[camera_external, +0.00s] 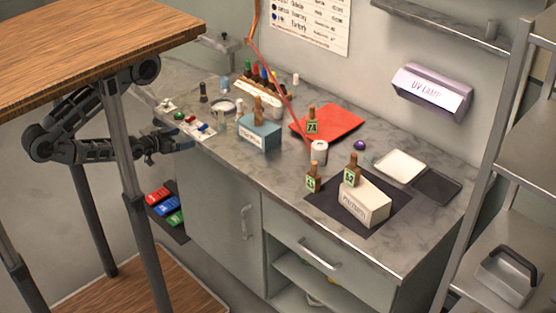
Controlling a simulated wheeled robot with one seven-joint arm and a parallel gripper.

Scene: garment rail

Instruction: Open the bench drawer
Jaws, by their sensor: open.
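The bench drawer (345,268) is the upper front panel at the right part of the grey bench, just below the marbled worktop (250,178). It looks shut, its front in line with the bench front. Its silver bar handle (318,254) runs across the middle of the panel. My gripper (172,139) is at the left end of the bench, near the worktop's edge, well to the left of the drawer and its handle. It is small in the view, with its jaws open, and I see nothing held in it.
A wooden table (90,35) on metal legs stands in the left foreground, partly hiding my arm. A cabinet door handle (245,222) stands upright left of the drawer. Open shelves (300,275) lie below the drawer. A metal rack (485,175) stands at the right.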

